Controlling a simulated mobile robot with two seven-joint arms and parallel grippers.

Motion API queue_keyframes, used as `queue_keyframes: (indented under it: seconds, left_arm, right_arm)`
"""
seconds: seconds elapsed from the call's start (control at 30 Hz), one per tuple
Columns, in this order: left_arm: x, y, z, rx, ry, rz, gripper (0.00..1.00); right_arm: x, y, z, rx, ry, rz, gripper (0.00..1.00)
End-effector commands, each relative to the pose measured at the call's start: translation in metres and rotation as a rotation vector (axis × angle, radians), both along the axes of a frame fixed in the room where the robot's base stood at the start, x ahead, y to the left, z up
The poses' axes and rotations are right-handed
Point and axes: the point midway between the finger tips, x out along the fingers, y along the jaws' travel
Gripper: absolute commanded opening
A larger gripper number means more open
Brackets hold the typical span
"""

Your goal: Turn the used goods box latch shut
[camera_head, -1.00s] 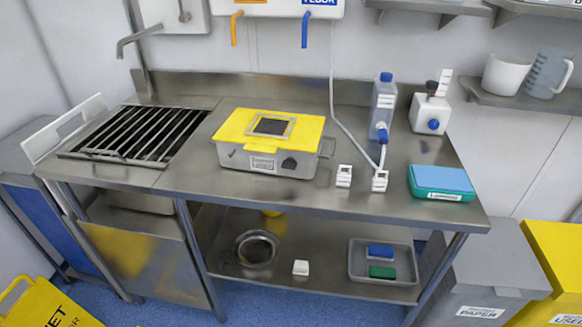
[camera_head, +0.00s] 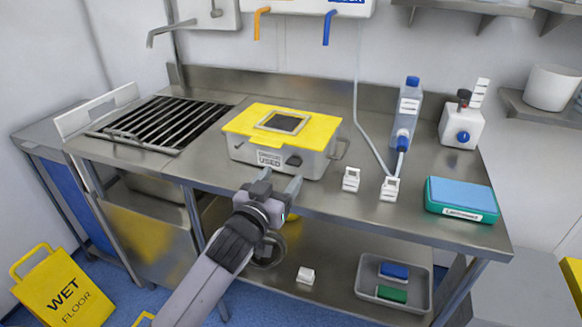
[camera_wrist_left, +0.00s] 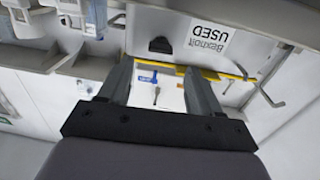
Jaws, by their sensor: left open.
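The used goods box (camera_head: 262,152) is a grey metal box with a yellow lid (camera_head: 318,128) and a "USED" label, standing on the steel table. The lid lies on top. The latch, a dark knob (camera_head: 293,161), is on its front right of the label. In the left wrist view the dark latch (camera_wrist_left: 160,45) shows beyond the fingers, beside the label (camera_wrist_left: 208,40). My left gripper (camera_head: 280,183) is open in front of the box, just below and near the latch, apart from it. Its fingers show in the left wrist view (camera_wrist_left: 158,82), with nothing held. My right gripper is not in view.
Two small white holders (camera_head: 351,179), a blue-capped bottle (camera_head: 406,115) with a tube, and a blue-and-green box (camera_head: 460,197) stand to the right. A black-slatted drain grate (camera_head: 160,123) lies left. The lower shelf holds a tray (camera_head: 365,277).

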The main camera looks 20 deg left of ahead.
Motion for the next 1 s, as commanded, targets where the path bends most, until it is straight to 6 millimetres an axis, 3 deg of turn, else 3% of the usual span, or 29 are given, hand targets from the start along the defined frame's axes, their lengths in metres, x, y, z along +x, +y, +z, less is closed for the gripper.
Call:
queue_keyframes:
  seconds: [0.4, 0.9, 0.93, 1.0]
  left_arm:
    - [0.050, -0.005, 0.000, 0.002, 0.001, -0.001, 0.64]
    - [0.062, -0.006, 0.000, 0.001, 0.001, -0.001, 0.64]
    - [0.061, -0.006, 0.000, 0.001, 0.001, -0.001, 0.61]
    - [0.061, -0.006, 0.000, 0.001, 0.001, -0.001, 0.38]
  right_arm:
    - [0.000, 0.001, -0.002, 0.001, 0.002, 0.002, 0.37]
    - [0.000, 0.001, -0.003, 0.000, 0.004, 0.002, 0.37]
    - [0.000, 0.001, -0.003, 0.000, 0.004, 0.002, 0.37]
    - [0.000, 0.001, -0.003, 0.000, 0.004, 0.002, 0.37]
